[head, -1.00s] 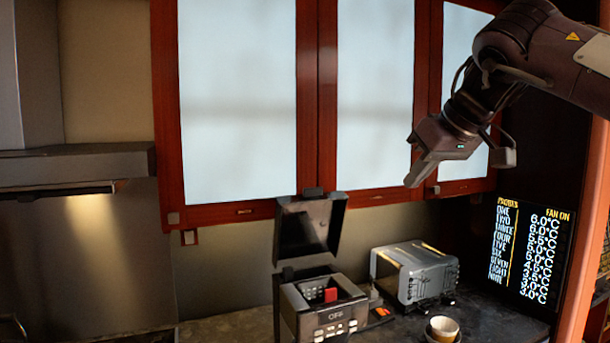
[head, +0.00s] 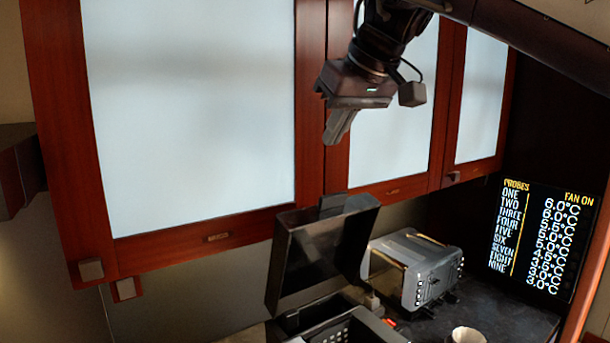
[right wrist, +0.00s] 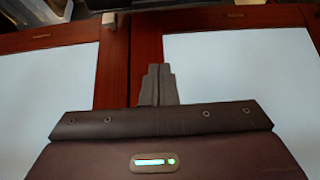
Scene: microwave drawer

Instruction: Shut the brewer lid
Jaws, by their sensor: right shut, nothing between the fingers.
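The brewer (head: 345,328) is a dark box at the bottom of the head view, cut off by the lower edge. Its black lid (head: 318,256) stands raised and open, leaning back toward the cabinets. My right gripper (head: 337,128) is shut and empty, fingers pointing down, above the lid and in front of the glass cabinet doors. It does not touch the lid. In the right wrist view, the shut fingers (right wrist: 158,86) show against the cabinet doors, and a dark piece, perhaps part of the lid, shows at the top. My left gripper is not in view.
A grey toaster (head: 418,272) stands on the counter (head: 500,320) right of the brewer, with a small cup (head: 467,335) in front of it. Red-framed wall cabinets (head: 312,120) hang behind and above the brewer. A probe display (head: 540,235) is at the right.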

